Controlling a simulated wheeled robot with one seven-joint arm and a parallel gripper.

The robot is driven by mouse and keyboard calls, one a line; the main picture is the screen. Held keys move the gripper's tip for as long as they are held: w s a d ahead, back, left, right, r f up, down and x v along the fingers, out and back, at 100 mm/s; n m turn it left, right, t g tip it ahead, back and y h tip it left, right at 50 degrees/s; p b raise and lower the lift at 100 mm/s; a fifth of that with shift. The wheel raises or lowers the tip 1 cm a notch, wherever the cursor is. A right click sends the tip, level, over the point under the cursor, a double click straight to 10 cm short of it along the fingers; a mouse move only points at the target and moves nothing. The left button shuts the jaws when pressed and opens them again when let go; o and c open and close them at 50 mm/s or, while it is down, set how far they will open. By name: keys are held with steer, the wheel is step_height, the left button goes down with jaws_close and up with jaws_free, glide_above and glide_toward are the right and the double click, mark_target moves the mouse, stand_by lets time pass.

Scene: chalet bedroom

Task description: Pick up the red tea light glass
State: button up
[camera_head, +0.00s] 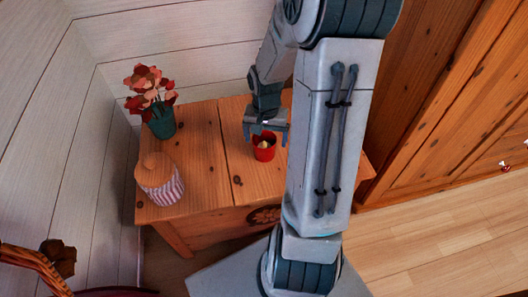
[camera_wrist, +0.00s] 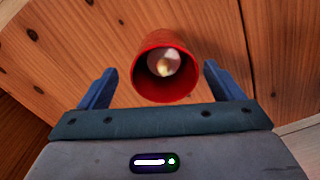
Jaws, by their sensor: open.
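The red tea light glass (camera_head: 264,152) stands upright on the wooden chest, with a pale candle inside. In the wrist view the red glass (camera_wrist: 165,92) sits ahead of the palm, roughly midway between the two blue fingers, with a gap on each side. My gripper (camera_head: 266,132) is open and empty, just behind and above the glass in the head view. It also shows in the wrist view (camera_wrist: 160,85) with its fingers spread. I cannot tell the exact height of the fingertips against the glass.
The wooden chest (camera_head: 205,165) carries a green vase (camera_head: 161,122) with red flowers at its back left and a striped jar (camera_head: 160,183) with a wooden lid at its front left. White plank walls stand behind and left. A wooden cabinet (camera_head: 450,90) rises at the right.

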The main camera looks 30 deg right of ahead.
mark_target(264, 142)
steer(key=f+b, duration=0.1)
steer(key=f, duration=0.1)
steer(key=f+b, duration=0.2)
steer(key=f, duration=0.1)
steer(key=shift+w+f, duration=0.3)
steer(key=shift+a+r, duration=0.1)
steer(key=c, duration=1.2)
